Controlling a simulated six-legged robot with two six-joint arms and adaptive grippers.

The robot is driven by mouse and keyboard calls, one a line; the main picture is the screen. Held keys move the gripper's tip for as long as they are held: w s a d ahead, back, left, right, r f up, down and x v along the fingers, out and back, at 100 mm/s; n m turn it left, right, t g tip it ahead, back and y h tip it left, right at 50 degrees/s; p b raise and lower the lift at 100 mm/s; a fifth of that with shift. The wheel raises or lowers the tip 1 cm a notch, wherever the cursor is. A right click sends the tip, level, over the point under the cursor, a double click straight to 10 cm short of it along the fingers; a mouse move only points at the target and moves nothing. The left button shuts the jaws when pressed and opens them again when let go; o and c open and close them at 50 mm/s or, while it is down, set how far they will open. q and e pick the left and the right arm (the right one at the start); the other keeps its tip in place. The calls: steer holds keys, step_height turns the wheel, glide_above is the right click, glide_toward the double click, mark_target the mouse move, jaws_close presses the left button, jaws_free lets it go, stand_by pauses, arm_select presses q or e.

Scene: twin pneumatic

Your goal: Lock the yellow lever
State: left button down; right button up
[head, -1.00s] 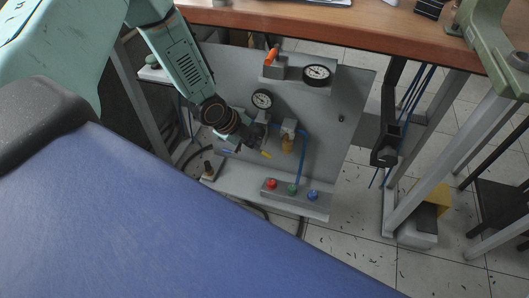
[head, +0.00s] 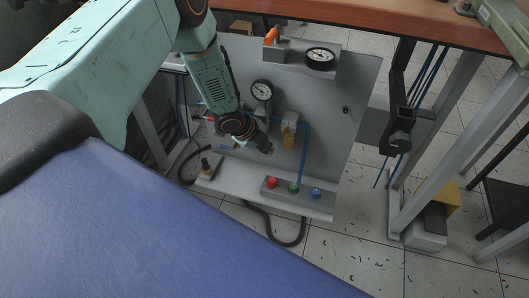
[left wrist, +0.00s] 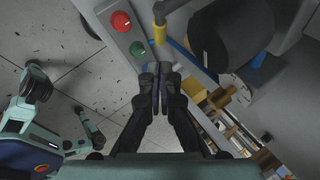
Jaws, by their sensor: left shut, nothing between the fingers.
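In the head view my gripper and wrist hide the lever. My right gripper is not in view.
A gauge (head: 261,90) sits above my gripper, and a blue hose (head: 305,148) runs to its right.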

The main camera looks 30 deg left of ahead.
arm_select(q)
steer(key=shift+w+a+f+b, duration=0.55)
steer(key=shift+a+f, duration=0.2)
steer(key=shift+f, duration=0.2)
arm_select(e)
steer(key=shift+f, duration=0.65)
arm_select(q)
steer(key=shift+a, duration=0.1)
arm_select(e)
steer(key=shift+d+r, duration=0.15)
